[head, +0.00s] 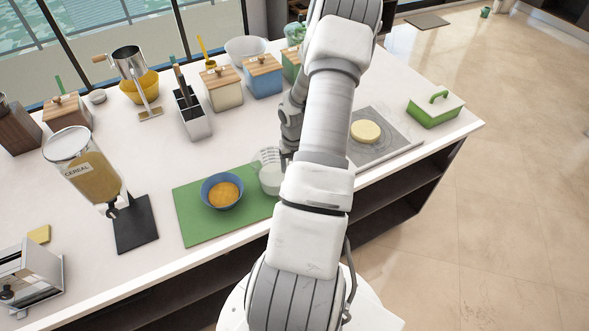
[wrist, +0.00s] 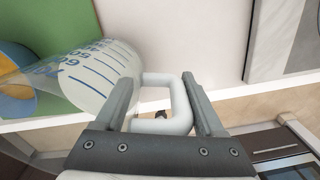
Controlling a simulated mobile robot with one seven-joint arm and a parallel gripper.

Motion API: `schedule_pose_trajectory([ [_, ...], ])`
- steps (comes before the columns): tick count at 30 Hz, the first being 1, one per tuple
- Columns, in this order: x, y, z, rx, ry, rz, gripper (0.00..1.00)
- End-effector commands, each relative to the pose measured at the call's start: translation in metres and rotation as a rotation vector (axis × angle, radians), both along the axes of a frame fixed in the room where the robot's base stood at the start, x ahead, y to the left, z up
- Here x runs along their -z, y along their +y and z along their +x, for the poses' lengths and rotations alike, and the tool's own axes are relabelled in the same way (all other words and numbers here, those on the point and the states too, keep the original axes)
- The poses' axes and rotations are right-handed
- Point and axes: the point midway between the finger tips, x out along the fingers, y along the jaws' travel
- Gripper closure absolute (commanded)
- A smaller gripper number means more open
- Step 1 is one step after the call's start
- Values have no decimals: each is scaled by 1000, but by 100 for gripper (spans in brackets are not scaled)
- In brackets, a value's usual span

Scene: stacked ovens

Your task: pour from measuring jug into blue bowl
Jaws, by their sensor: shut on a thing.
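The clear measuring jug (head: 269,175) stands right of the blue bowl in the head view, over the right part of the green mat, and looks upright there. It holds something whitish. In the wrist view the jug (wrist: 95,75) shows blue markings, and its white handle (wrist: 183,110) is between my fingers. My gripper (wrist: 162,105) is shut on this handle; in the head view my arm hides most of it. The blue bowl (head: 207,193) sits on the green mat (head: 190,228) with orange-yellow contents. Part of the bowl (wrist: 12,57) shows at the wrist view's left edge. I cannot tell whether the jug touches the mat.
A cereal dispenser (head: 93,180) stands left of the mat. A grey board (head: 392,152) with a round pale item (head: 366,131) lies to the right, near a green box (head: 434,113). Canisters (head: 222,88) and a utensil holder (head: 193,120) stand behind. The counter's front edge is close.

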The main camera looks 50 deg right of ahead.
Motion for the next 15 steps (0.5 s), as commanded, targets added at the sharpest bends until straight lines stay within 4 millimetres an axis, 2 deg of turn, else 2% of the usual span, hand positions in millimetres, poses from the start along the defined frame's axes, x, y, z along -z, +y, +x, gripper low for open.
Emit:
schedule_pose_trajectory([
  [15,-24,8,8,-6,128,-173,100],
])
